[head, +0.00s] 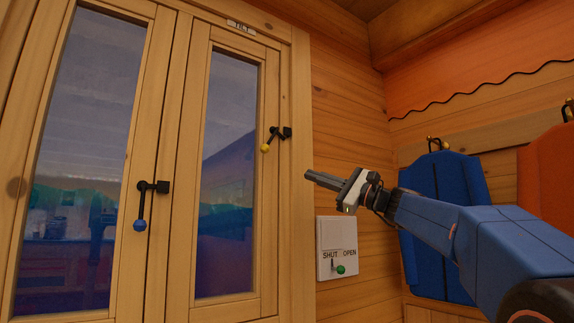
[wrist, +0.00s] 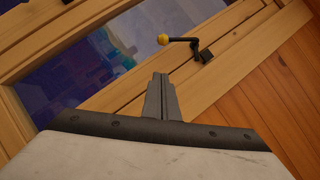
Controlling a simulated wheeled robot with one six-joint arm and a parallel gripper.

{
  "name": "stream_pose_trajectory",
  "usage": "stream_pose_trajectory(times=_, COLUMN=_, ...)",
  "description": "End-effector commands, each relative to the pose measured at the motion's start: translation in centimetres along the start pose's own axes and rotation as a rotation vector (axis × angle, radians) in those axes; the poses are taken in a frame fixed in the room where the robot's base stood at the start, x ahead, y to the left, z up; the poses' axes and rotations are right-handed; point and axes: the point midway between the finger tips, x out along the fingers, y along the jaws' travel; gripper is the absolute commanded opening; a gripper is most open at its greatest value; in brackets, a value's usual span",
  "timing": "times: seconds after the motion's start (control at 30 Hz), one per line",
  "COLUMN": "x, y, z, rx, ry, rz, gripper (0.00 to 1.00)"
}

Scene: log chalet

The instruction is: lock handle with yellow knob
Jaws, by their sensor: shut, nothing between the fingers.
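The black handle with the yellow knob (head: 265,148) is mounted on the right frame of the right glazed door panel in the head view. Its lever slants down and left from the black mount (head: 286,132) to the knob. In the wrist view the yellow knob (wrist: 163,39) is at the top middle, with the mount to its right. My gripper (head: 308,175) is shut and empty, right of and a little below the handle in the head view, apart from it. In the wrist view its closed fingertips (wrist: 160,76) point toward the door frame below the handle.
A second black handle with a blue knob (head: 140,225) hangs down on the left door panel. A white plate marked SHUT and OPEN (head: 325,235) with a green-knobbed lever (head: 340,269) is on the wall.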

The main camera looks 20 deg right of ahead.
Motion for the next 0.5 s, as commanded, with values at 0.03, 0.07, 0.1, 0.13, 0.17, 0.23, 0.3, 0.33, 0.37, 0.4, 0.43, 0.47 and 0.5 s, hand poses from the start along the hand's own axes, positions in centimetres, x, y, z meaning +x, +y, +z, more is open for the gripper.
stream_pose_trajectory(times=0.03, x=0.3, y=0.0, z=0.0, rx=0.0, ry=-0.001, rz=0.001, gripper=0.0)
stream_pose_trajectory(times=0.07, x=0.5, y=0.0, z=0.0, rx=0.0, ry=-0.001, rz=0.001, gripper=0.0)
stream_pose_trajectory(times=0.1, x=0.9, y=0.1, z=0.0, rx=0.0, ry=-0.002, rz=0.002, gripper=0.0)
stream_pose_trajectory(times=0.13, x=1.2, y=0.0, z=0.0, rx=0.0, ry=-0.002, rz=0.002, gripper=0.0)
stream_pose_trajectory(times=0.17, x=1.6, y=0.1, z=0.0, rx=0.0, ry=-0.002, rz=0.002, gripper=0.0)
stream_pose_trajectory(times=0.23, x=2.7, y=0.1, z=0.0, rx=0.001, ry=-0.002, rz=0.003, gripper=0.0)
stream_pose_trajectory(times=0.3, x=3.9, y=0.1, z=0.0, rx=0.001, ry=-0.003, rz=0.002, gripper=0.0)
stream_pose_trajectory(times=0.33, x=4.4, y=0.1, z=0.0, rx=0.001, ry=-0.003, rz=0.003, gripper=0.0)
stream_pose_trajectory(times=0.37, x=4.9, y=0.1, z=0.0, rx=0.0, ry=-0.003, rz=0.002, gripper=0.0)
stream_pose_trajectory(times=0.4, x=5.6, y=0.1, z=0.0, rx=0.0, ry=-0.003, rz=0.002, gripper=0.0)
stream_pose_trajectory(times=0.43, x=6.1, y=0.1, z=0.0, rx=0.001, ry=-0.003, rz=0.003, gripper=0.0)
stream_pose_trajectory(times=0.47, x=6.7, y=0.1, z=-0.1, rx=0.0, ry=-0.002, rz=0.003, gripper=0.0)
stream_pose_trajectory(times=0.5, x=7.4, y=0.1, z=0.0, rx=0.0, ry=-0.002, rz=0.003, gripper=0.0)
